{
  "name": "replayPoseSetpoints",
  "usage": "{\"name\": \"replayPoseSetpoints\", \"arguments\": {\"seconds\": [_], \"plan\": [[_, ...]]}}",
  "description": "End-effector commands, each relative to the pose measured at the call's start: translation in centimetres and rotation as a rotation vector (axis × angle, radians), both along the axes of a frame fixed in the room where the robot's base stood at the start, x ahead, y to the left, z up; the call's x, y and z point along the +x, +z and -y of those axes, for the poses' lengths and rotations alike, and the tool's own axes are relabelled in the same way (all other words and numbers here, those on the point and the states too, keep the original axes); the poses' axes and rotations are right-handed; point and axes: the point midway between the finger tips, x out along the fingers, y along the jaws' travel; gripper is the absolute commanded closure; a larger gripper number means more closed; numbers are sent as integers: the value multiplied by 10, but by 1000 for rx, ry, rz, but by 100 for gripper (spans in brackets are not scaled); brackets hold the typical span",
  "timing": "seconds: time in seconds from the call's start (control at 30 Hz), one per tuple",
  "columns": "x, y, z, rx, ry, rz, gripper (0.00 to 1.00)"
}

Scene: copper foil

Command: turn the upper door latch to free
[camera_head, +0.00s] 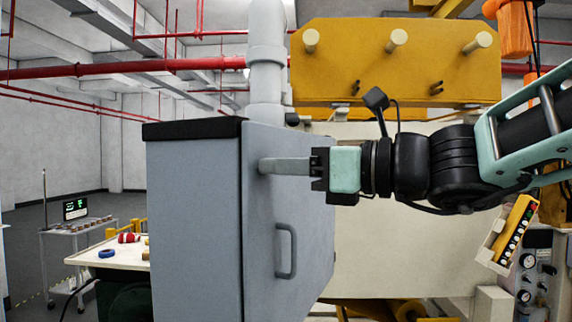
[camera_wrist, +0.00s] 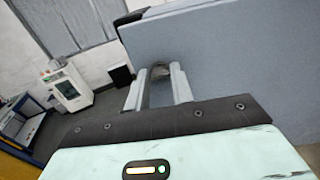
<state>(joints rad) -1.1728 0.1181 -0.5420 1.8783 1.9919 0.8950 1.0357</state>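The grey cabinet door (camera_head: 265,215) faces right, with its upper latch near the top, where my fingertips reach it. In the head view, my gripper (camera_head: 285,166) comes in level from the right, its pale fingers pointing left at the door face. The fingers and the gripper hide the latch there. In the wrist view, my two fingers (camera_wrist: 160,85) stand apart on either side of a small dark latch piece (camera_wrist: 160,71) against the door (camera_wrist: 230,60). Whether both fingers press on it cannot be made out. A bar handle (camera_head: 287,250) sits lower on the door.
A grey pipe (camera_head: 266,70) rises behind the cabinet's black top (camera_head: 195,128). A yellow panel with pegs (camera_head: 395,75) hangs above my arm. A yellow control pendant (camera_head: 510,232) is at the right. A table (camera_head: 110,252) with tape rolls stands left of the cabinet.

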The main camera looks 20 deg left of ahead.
Motion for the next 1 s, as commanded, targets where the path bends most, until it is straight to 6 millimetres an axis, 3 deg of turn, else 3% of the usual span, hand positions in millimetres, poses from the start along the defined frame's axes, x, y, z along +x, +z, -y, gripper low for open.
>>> {"name": "replayPoseSetpoints", "arguments": {"seconds": [0.47,1.0], "plan": [[1,-4,1,-8,-2,70,99],[1,-9,1,-72,-4,516,99]]}}
